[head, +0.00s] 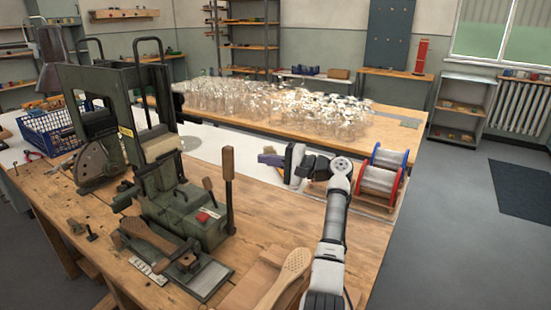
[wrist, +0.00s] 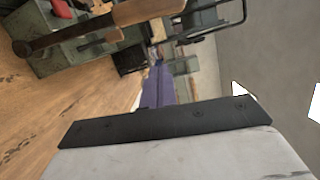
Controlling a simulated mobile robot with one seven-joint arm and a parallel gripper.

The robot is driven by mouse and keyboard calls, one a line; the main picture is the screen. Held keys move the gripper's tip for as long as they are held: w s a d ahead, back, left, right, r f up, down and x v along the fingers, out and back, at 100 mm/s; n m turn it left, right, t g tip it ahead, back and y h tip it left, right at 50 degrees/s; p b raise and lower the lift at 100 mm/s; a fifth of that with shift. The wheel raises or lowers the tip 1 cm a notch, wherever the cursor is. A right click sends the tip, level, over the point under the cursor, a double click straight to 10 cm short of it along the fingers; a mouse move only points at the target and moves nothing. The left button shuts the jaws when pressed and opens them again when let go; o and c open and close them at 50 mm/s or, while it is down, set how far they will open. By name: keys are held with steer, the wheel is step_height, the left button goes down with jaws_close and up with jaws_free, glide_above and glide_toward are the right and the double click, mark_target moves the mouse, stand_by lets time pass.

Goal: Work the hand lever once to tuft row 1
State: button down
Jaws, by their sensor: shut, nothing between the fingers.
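The green tufting machine (head: 185,205) stands on the wooden workbench. Its hand lever (head: 228,182), with a wooden grip, stands upright at the machine's right side. In the wrist view the lever's wooden grip (wrist: 145,10) crosses the top, partly cut off. A wooden brush body (head: 148,235) sits at the machine's front. My gripper (head: 268,158) is to the right of the lever and apart from it, shut and empty. Its purple fingers (wrist: 156,88) show in the wrist view above the dark plate of the hand. Row 1 is too small to make out.
A wire spool stand (head: 378,180) with red and blue flanges stands right of my gripper. A loose wooden brush body (head: 285,280) lies at the bench's front. A blue crate (head: 52,130) stands at left. Many clear glass-like objects (head: 270,105) cover the table behind.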

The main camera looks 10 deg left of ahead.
steer(key=s+a+p, duration=0.3)
steer(key=a, duration=0.3)
steer(key=shift+a+r, duration=0.15)
steer(key=shift+r, duration=0.1)
steer(key=shift+s+a, duration=0.1)
steer(key=shift+s, duration=0.05)
